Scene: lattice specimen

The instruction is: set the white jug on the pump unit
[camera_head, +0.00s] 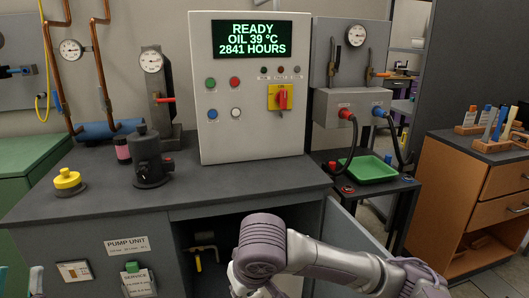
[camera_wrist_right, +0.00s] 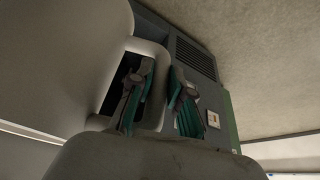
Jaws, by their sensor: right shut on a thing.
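The pump unit (camera_head: 252,193) is a grey bench with a dark top and a "PUMP UNIT" label on its front. The white jug (camera_wrist_right: 65,65) fills the left of the right wrist view, very close. My right gripper (camera_wrist_right: 160,92) is shut on its handle, one finger in the handle opening and the other outside. In the head view my right arm hangs before the bench front, and its fingers are hidden below the picture edge. My left gripper (camera_head: 19,282) shows only its fingertips at the bottom left, apart with nothing seen between them.
The right front top is clear. Below it a door (camera_head: 352,240) stands open. A green tray (camera_head: 368,170) lies to the right.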

